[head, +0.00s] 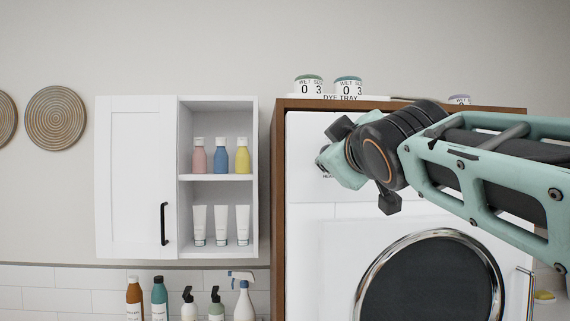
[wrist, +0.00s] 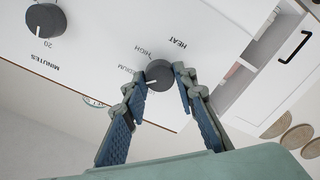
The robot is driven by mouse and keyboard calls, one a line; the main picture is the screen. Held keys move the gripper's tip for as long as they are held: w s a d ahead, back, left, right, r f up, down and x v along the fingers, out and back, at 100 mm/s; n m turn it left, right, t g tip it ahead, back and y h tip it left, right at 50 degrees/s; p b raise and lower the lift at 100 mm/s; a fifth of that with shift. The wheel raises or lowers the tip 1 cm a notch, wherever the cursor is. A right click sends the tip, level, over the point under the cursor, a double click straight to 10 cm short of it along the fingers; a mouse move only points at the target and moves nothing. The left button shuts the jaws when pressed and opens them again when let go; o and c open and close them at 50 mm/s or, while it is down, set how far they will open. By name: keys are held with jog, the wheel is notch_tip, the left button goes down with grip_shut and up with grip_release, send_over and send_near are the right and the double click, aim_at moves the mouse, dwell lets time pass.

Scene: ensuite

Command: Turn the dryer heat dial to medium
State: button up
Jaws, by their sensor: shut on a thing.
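The dryer (head: 335,235) is a white machine in a brown wooden surround. In the wrist view, the dark round heat dial (wrist: 160,74) sits on its white panel below the word HEAT. My gripper (wrist: 161,79) is shut on the dial, with one finger on each side. In the head view, my wrist and gripper cover most of the dial.
A second dial (wrist: 45,20), marked MINUTES, sits on the same panel. The dryer's round door (head: 430,285) is below my arm. A white wall cabinet (head: 135,180) with several bottles stands left of the dryer. Jars (head: 309,86) stand on top of the surround.

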jog(key=shift+f+m+b, duration=0.1)
jog(key=shift+m+b, duration=0.55)
jog(key=shift+m, duration=0.45)
jog(key=o, duration=1.2)
jog(key=shift+c, duration=0.2)
jog(key=s, duration=1.2)
